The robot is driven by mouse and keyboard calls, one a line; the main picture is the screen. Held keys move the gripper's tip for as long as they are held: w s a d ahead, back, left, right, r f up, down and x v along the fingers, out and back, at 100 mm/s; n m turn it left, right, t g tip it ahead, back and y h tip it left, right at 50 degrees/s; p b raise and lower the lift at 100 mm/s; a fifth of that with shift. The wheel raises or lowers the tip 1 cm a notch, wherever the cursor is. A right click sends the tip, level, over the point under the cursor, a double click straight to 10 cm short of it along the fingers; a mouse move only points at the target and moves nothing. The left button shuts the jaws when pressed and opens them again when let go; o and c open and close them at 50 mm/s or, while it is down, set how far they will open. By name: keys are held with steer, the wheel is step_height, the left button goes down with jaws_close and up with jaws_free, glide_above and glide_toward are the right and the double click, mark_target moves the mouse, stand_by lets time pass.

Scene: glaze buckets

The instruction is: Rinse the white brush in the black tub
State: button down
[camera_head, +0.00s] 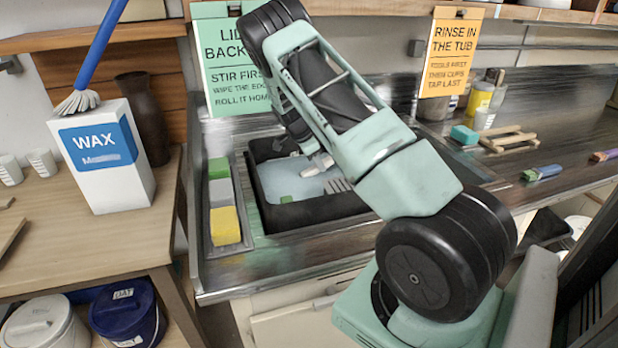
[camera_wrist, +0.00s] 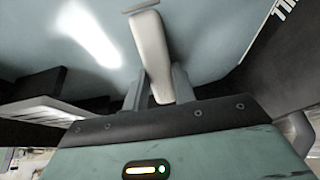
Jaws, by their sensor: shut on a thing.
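The black tub (camera_head: 318,213) sits in the steel sink, with pale blue water (camera_head: 283,176) in it. My gripper (camera_wrist: 160,88) is in the wrist view, its two fingers shut on the white brush (camera_wrist: 151,48). The brush is a pale, thick piece with a thin grey strip at its far end; its bristles cannot be made out. Grey-blue water fills the view behind it. In the head view my arm reaches over the tub and hides much of the gripper. Whether the brush touches the water cannot be told.
A pale slatted rack (camera_head: 338,185) and a small green piece (camera_head: 286,199) are in the tub. A narrow tray with green, grey and yellow sponges (camera_head: 224,225) stands left of it. A WAX box (camera_head: 105,160) is on the wooden table. The counter at right holds a wooden rack (camera_head: 507,138).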

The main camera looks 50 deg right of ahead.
steer(key=shift+s+a+b, duration=0.35)
steer(key=shift+s+a, duration=0.25)
steer(key=shift+s, duration=0.3)
steer(key=shift+s+a+b, duration=0.35)
steer(key=shift+s+a, duration=0.2)
steer(key=shift+s, duration=0.35)
stand_by(1.0)
steer(key=shift+r, duration=0.15)
step_height(320, 180, up, 10)
steer(key=p, duration=0.7)
steer(key=shift+r, duration=0.2)
steer(key=shift+r, duration=0.1)
stand_by(0.8)
step_height(320, 180, up, 7)
steer(key=p, duration=0.5)
steer(key=shift+r, duration=0.15)
